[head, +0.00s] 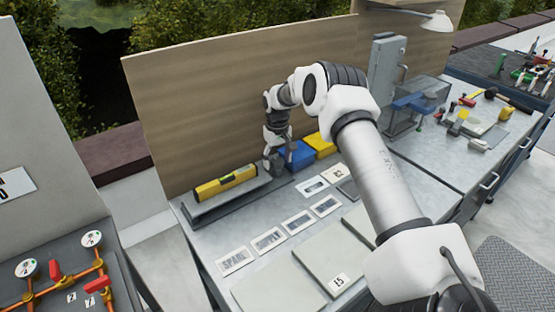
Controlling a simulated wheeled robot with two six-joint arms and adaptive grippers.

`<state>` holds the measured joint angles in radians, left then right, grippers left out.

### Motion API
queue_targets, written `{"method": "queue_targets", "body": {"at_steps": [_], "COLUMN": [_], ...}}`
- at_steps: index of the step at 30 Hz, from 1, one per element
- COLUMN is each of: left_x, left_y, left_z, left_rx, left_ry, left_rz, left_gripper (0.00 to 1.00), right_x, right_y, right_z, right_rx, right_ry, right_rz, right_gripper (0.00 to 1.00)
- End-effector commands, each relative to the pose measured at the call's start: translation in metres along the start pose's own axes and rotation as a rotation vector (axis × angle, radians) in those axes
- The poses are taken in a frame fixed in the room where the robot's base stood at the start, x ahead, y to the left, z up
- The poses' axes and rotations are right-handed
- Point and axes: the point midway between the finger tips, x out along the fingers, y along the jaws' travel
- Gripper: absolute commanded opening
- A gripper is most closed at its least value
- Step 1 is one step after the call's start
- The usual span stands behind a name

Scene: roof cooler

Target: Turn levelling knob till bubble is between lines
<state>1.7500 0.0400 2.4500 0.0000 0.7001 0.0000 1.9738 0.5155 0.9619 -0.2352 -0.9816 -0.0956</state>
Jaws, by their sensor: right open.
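A yellow spirit level (227,183) with dark ends lies on a long grey bar (230,200) at the back left of the metal bench. The bubble and its lines are too small to make out. My right gripper (277,165) points down at the right end of the bar, open. The levelling knob cannot be made out; the gripper covers that end of the bar. Whether the fingers touch anything there cannot be told. My left gripper is not in view.
Blue (298,156) and yellow (321,144) bins stand just right of the gripper. A wooden panel (220,100) rises behind. Printed labels, including a SPARE card (233,261), and flat plates lie in front. A pipe board with gauges (62,270) is at lower left.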

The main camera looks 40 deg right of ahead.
Motion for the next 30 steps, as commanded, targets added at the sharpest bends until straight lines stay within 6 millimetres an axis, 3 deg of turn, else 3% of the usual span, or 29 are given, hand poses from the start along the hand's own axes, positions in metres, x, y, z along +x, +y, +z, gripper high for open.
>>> {"method": "queue_targets", "body": {"at_steps": [7, 18, 22, 30], "left_x": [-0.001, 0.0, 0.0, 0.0], "left_y": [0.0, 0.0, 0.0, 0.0], "left_z": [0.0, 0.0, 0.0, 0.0], "left_rx": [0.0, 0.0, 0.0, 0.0], "left_ry": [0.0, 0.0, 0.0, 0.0], "left_rz": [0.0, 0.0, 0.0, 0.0], "left_gripper": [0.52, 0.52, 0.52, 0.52], "right_x": [-0.021, -0.107, -0.118, -0.119], "right_y": [0.0, 0.0, 0.0, 0.0], "right_z": [-0.002, -0.002, -0.001, -0.001], "right_rx": [0.0, 0.0, 0.0, 0.0], "right_ry": [0.005, 0.003, 0.0, -0.001], "right_rz": [0.0, 0.0, 0.0, 0.0], "right_gripper": [0.68, 0.68, 0.68, 0.68]}}
